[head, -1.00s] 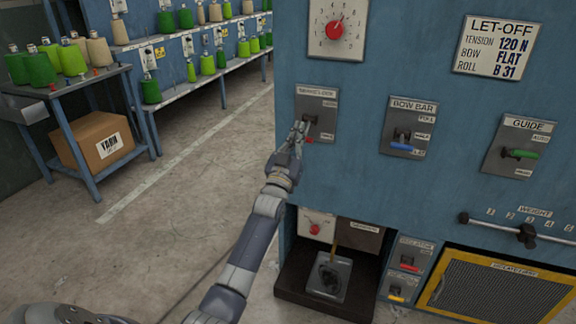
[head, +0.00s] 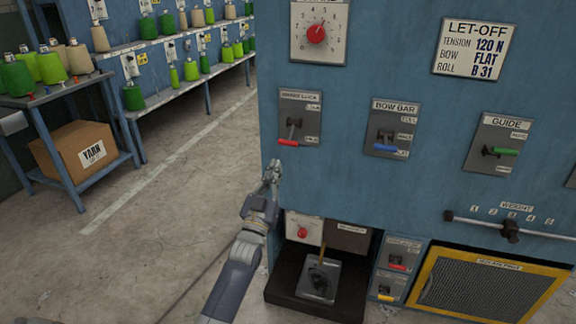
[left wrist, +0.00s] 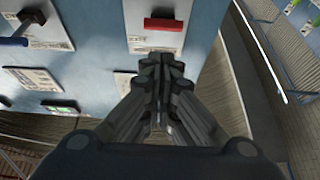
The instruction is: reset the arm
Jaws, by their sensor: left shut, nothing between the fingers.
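My left gripper (head: 272,172) is shut and empty in the head view. It is in front of the left edge of the blue machine panel (head: 380,60), below the brake lock switch plate (head: 299,117). The brake lock lever has a red handle (head: 288,142) and points down; the gripper is apart from it. In the left wrist view the closed fingers (left wrist: 165,75) show at the middle, with the red handle (left wrist: 164,23) above them. My right gripper is in neither view.
The bow bar switch (head: 391,129), guide switch (head: 497,144) and weight bar (head: 510,228) are to the right on the panel. A foot pedal (head: 318,278) is below. A yarn box (head: 75,150) is on a rack at left. The floor between is clear.

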